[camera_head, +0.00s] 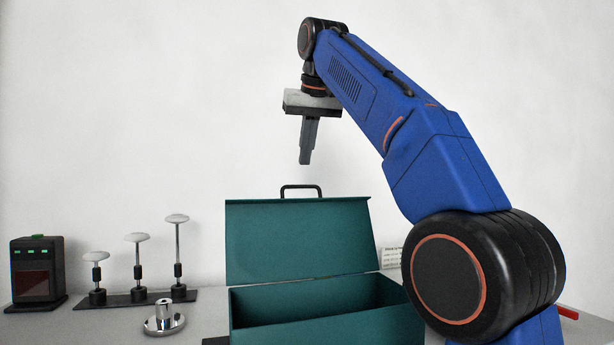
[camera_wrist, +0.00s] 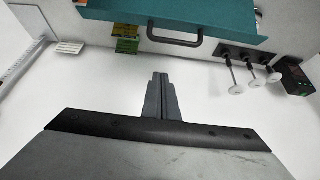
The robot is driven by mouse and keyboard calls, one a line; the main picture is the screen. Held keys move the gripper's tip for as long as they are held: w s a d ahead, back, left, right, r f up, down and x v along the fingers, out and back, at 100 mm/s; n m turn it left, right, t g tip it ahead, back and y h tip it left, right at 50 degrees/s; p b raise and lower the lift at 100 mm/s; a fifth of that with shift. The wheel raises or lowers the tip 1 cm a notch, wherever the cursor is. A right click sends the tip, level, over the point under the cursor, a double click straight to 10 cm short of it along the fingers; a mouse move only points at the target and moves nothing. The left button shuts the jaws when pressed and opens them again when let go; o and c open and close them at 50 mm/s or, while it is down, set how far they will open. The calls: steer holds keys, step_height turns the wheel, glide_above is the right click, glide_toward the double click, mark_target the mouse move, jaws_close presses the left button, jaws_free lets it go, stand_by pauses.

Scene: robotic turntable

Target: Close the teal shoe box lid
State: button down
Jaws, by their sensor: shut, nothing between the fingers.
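The teal shoe box (camera_head: 330,315) stands on the table in the head view, its front cut off by the lower edge. Its teal lid (camera_head: 300,240) is raised, standing near upright at the back, with a black handle (camera_head: 301,188) on its top edge. My gripper (camera_head: 305,160) is shut and empty, pointing down above the lid and handle, apart from both. In the wrist view my gripper (camera_wrist: 160,78) shows shut fingers; the teal lid (camera_wrist: 190,12) and its black handle (camera_wrist: 175,38) are at the top, beyond the fingertips.
A black device with green lights (camera_head: 38,270) stands at the far left. A black rack (camera_head: 135,298) with several white-capped posts and a metal round piece (camera_head: 164,318) are left of the box. A small white label card (camera_head: 391,258) is right of the lid.

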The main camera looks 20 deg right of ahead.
steer(key=shift+s+f, duration=0.2)
steer(key=shift+f, duration=0.7)
steer(key=shift+s+f, duration=0.2)
steer(key=shift+f, duration=0.75)
steer(key=shift+s+f, duration=0.2)
steer(key=shift+f, duration=0.7)
steer(key=shift+s, duration=0.1)
